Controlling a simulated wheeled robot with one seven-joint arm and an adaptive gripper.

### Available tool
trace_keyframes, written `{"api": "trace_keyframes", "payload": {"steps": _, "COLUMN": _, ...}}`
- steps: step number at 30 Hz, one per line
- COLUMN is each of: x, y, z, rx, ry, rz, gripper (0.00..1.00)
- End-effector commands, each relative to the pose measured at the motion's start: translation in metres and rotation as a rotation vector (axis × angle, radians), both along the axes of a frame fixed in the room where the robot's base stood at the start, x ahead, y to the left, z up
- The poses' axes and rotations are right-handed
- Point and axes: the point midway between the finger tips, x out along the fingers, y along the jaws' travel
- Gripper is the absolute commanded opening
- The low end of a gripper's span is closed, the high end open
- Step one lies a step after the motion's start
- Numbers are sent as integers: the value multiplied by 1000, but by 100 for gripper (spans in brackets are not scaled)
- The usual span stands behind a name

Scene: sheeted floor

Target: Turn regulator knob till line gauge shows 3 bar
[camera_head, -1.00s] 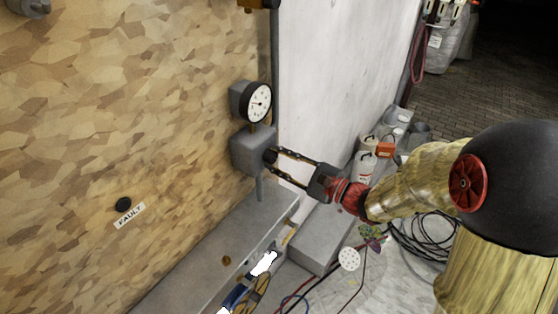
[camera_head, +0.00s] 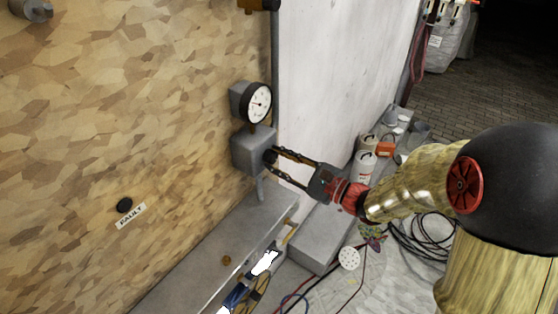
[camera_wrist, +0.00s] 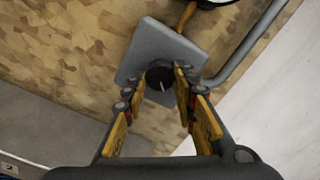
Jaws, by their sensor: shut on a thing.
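The regulator is a grey box (camera_head: 247,152) on the wood-patterned wall, with a dark round knob (camera_wrist: 158,77) on its front face. The knob has a pale line mark. The line gauge (camera_head: 258,103) is a white dial with a black rim above the box; its needle and figures are too small to read. My gripper (camera_head: 271,157) reaches in from the right, its fingertips shut on the knob. In the wrist view my gripper (camera_wrist: 155,84) has one finger on each side of the knob, and the gauge is mostly cut off at the top edge.
A grey pipe (camera_head: 276,70) runs up the wall edge beside the gauge. A grey ledge (camera_head: 210,250) lies below the regulator. Bottles (camera_head: 366,165) and cables (camera_head: 425,240) lie to the right.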

Motion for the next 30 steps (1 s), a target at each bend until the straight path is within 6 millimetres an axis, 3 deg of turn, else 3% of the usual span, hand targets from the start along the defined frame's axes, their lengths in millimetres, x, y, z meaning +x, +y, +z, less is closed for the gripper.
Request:
{"api": "trace_keyframes", "payload": {"steps": 10, "x": 0, "y": 0, "z": 0, "rx": 0, "ry": 0, "rz": 0, "gripper": 46}}
{"api": "trace_keyframes", "payload": {"steps": 20, "x": -1, "y": -1, "z": 0, "rx": -1, "ry": -1, "rz": 0, "gripper": 46}}
{"api": "trace_keyframes", "payload": {"steps": 26, "x": -13, "y": -19, "z": 0, "rx": -1, "ry": -1, "rz": -4, "gripper": 46}}
{"api": "trace_keyframes", "payload": {"steps": 30, "x": -29, "y": -41, "z": 0, "rx": -1, "ry": -1, "rz": -6, "gripper": 46}}
